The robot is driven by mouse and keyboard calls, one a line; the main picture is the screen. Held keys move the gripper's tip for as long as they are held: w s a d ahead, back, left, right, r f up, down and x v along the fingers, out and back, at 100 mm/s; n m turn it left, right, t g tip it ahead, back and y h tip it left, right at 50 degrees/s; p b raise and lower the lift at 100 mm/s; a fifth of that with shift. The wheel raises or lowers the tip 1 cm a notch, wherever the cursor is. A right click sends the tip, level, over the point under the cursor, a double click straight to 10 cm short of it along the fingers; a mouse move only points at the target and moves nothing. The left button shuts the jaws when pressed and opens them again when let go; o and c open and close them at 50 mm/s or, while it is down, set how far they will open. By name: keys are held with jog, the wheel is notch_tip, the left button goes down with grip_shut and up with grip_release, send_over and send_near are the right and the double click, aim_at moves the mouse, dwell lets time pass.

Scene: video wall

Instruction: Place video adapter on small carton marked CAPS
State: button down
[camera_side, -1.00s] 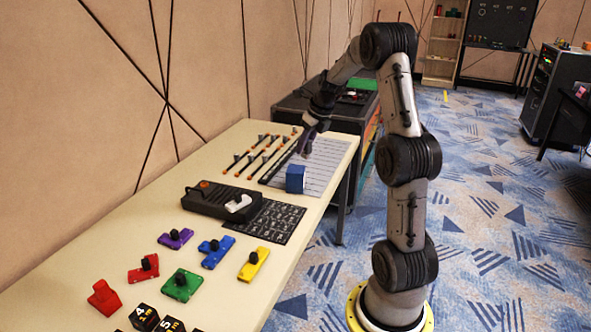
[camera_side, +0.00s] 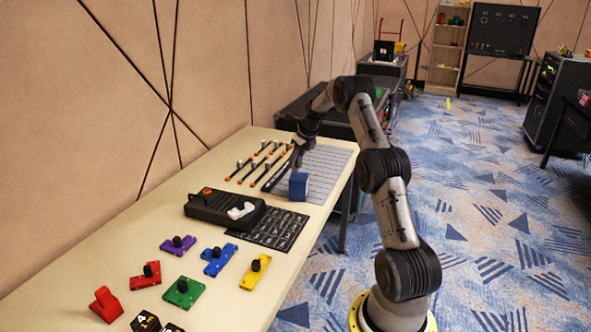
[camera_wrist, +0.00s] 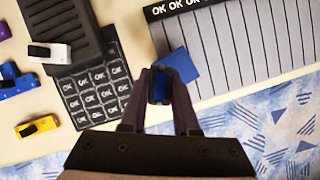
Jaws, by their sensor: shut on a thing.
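My gripper (camera_side: 296,162) is over the far part of the table, just above and behind a small blue box (camera_side: 298,187). In the wrist view its two dark fingers (camera_wrist: 159,76) are closed on a small dark piece with a blue face, seemingly the video adapter (camera_wrist: 160,90). The blue box also shows in the wrist view (camera_wrist: 183,66), just beyond the fingertips and partly hidden by them. It may be the small carton, but I cannot read any CAPS mark on it. I cannot tell whether the held piece touches the box.
The box stands by a grey lined sheet (camera_side: 325,172) headed OK. Several thin rods (camera_side: 250,165) lie to its left. Nearer are a black console (camera_side: 222,211), a black OK-marked mat (camera_side: 275,229) and several coloured knobbed blocks (camera_side: 219,258). The table's right edge is close.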

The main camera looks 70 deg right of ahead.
aim_at(295, 169)
jog(key=shift+w+d+f, duration=0.15)
jog(key=shift+f, duration=1.7)
jog(key=shift+f, duration=0.1)
jog(key=c, duration=0.7)
grip_release()
jog(key=shift+f, duration=0.1)
jog(key=shift+o, duration=0.2)
